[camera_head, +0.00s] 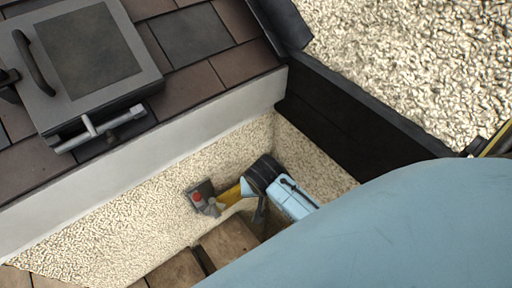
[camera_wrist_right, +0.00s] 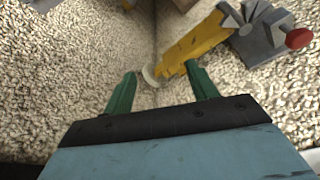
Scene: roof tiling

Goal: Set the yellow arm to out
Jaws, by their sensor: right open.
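The yellow arm (camera_head: 232,195) is a short bar on a grey bracket (camera_head: 201,195) with a red knob, against the pebbled wall. I cannot tell whether either finger touches the arm. In the head view my right wrist hides part of the arm's right end. My left gripper is not in view.
A grey roof hatch (camera_head: 88,60) with a handle and latch bar lies on the brown tiles at upper left. A white upstand (camera_head: 150,160) and a dark board (camera_head: 350,125) border the pebbled recess. Wooden planks (camera_head: 228,246) lie below the bracket.

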